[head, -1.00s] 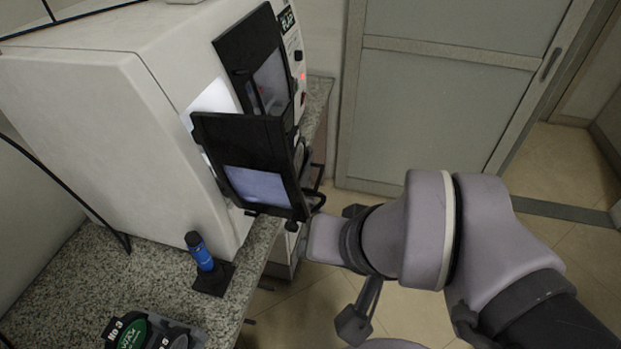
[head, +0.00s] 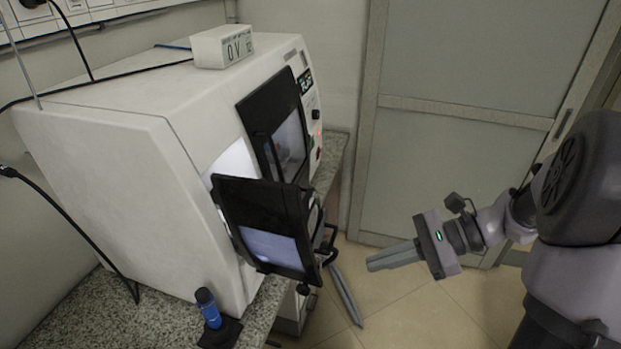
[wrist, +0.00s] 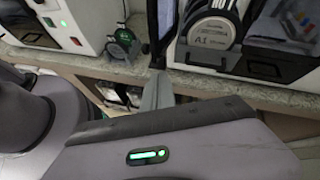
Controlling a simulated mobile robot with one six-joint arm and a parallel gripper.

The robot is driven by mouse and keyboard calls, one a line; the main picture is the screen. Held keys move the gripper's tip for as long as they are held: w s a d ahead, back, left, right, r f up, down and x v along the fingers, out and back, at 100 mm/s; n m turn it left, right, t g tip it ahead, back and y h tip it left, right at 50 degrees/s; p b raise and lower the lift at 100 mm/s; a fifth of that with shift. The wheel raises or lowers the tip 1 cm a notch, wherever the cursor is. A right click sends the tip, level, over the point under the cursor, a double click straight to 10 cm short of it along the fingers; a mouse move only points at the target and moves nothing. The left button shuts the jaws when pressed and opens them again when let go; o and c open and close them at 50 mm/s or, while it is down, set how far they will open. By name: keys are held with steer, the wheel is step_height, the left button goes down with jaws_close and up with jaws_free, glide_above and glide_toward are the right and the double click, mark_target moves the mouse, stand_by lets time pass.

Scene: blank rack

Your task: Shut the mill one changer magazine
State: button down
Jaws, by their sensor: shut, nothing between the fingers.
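The white machine (head: 95,160) on the counter has a black-framed windowed panel (head: 235,195) standing out from its front, with a lit gap behind it. A second black-framed panel (head: 262,110) is behind it. Black handle-like parts (head: 328,238) show at the outer panel's right end. I cannot tell which part is the magazine, and no label naming it is readable. My gripper (head: 372,262) is shut and empty, right of the panel and apart from it, fingers pointing left. In the wrist view its grey fingers (wrist: 157,92) show together before a counter edge.
A white box (head: 222,46) sits on the machine. A grey door (head: 465,150) is behind. Floor between gripper and door is open. The wrist view shows round-faced units (wrist: 210,32).

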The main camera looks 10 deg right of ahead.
steer(key=w+d+f+m+t+y, duration=0.2)
steer(key=d+m+t, duration=0.25)
steer(key=d, duration=0.35)
steer(key=b+x, duration=0.4)
steer(key=x, duration=0.9)
steer(key=shift+a+f, duration=0.15)
steer(key=shift+a, duration=0.15)
steer(key=shift+m, duration=0.25)
steer(key=r+x, duration=0.1)
steer(key=x, duration=0.6)
steer(key=r+x, duration=0.2)
steer(key=x, duration=0.5)
steer(key=r+p+x, duration=0.1)
steer(key=x, duration=0.6)
steer(key=shift+w+a+r, duration=0.15)
steer(key=shift+w+a, duration=0.2)
steer(key=shift+a, duration=0.05)
steer(key=shift+w+a, duration=0.1)
steer(key=shift+a, duration=0.05)
steer(key=shift+r, duration=0.25)
